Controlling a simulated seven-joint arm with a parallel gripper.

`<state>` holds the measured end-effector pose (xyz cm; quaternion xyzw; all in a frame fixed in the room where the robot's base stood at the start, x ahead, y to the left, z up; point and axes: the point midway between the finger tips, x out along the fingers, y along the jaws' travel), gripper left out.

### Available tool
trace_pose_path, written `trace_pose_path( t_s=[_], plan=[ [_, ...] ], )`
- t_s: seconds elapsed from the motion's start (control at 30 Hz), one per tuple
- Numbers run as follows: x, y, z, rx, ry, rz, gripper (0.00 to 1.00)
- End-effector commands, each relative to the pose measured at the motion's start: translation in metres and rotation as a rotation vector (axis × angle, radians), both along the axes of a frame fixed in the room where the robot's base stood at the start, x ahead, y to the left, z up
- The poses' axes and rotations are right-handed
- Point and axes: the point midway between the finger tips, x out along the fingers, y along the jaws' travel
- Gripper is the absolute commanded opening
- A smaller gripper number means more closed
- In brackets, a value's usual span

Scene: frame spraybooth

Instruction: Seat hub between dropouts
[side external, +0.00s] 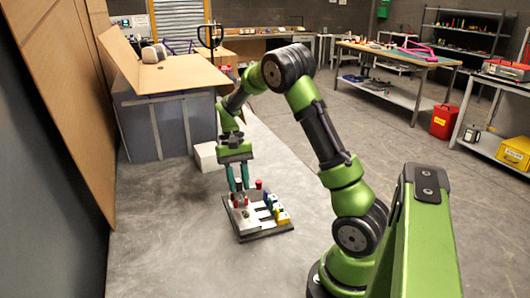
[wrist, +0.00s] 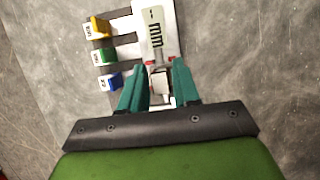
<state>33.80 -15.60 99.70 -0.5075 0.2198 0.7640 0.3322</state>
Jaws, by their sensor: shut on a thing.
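My gripper (side external: 240,194) points down over the left part of a dark board (side external: 264,236) on the floor. In the wrist view, its two teal fingers (wrist: 161,84) are closed on a small pale, silvery piece, which I take to be the hub (wrist: 160,88). The fingers hide most of its sides. It is at the near end of a white fixture plate (wrist: 171,17) with a dark-marked label. I cannot make out the dropouts, or whether the piece touches the fixture.
Yellow (wrist: 99,27), green (wrist: 105,56) and blue (wrist: 109,80) labelled blocks sit on white arms left of the plate. A red peg (side external: 259,184) stands near the fingers. A white box (side external: 207,156) lies behind the board.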

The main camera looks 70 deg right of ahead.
Motion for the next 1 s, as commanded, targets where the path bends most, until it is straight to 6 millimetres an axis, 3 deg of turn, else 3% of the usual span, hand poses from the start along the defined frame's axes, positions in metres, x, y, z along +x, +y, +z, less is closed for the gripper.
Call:
trace_pose_path(
  t_s=[0.97,1.0],
  plan=[
    [0.000,0.000,-0.017,0.000,0.000,-0.001,0.00],
    [0.000,0.000,-0.017,0.000,0.000,-0.001,0.34]
  ],
)
